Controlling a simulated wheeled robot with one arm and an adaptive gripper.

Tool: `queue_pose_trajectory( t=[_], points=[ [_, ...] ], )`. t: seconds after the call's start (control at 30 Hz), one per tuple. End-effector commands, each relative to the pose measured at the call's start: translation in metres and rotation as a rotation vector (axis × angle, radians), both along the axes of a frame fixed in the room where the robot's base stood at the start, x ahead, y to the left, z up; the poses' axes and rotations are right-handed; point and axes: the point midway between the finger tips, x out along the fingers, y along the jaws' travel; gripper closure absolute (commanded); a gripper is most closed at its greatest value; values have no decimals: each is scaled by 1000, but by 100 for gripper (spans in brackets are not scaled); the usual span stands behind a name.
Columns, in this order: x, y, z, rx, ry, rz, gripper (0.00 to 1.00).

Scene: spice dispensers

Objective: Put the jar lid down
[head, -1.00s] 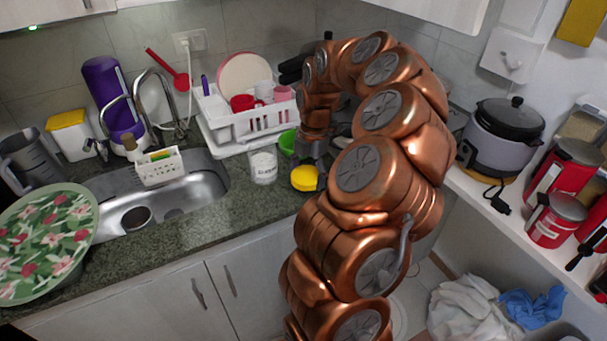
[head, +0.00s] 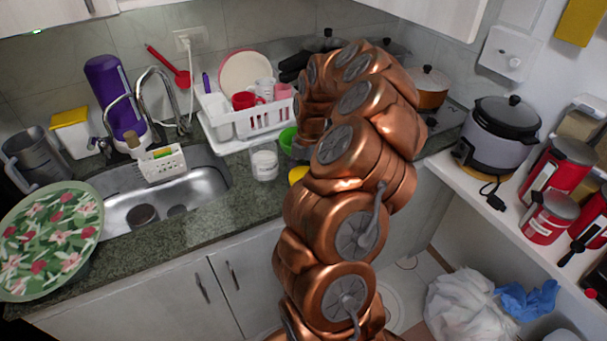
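The yellow jar lid (head: 297,174) shows as a small sliver beside my copper arm, near the counter's front edge. The rest of it is hidden behind the arm. My gripper (head: 301,151) is just above the lid, with only a bit of its dark body showing. Its fingers are hidden, so I cannot tell whether they hold the lid or whether the lid touches the counter. A clear jar with white contents (head: 264,164) stands upright on the counter, left of the lid.
A green bowl (head: 287,139) is close behind the gripper. A white dish rack (head: 240,125) stands behind the jar. The sink (head: 205,185) is to the left. Bare counter (head: 240,200) lies in front of the jar. A rice cooker (head: 497,140) is on the right shelf.

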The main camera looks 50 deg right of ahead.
Motion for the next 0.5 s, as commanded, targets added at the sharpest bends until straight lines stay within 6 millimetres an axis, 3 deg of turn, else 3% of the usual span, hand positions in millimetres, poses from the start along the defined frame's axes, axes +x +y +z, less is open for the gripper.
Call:
queue_pose_trajectory(
  t=[0.17,0.2,0.3,0.5],
  points=[
    [0,0,-5,0,0,0,47],
    [0,0,-3,0,-1,0,12],
    [0,0,-3,0,-1,0,2],
    [0,0,-3,0,-1,0,0]
  ],
)
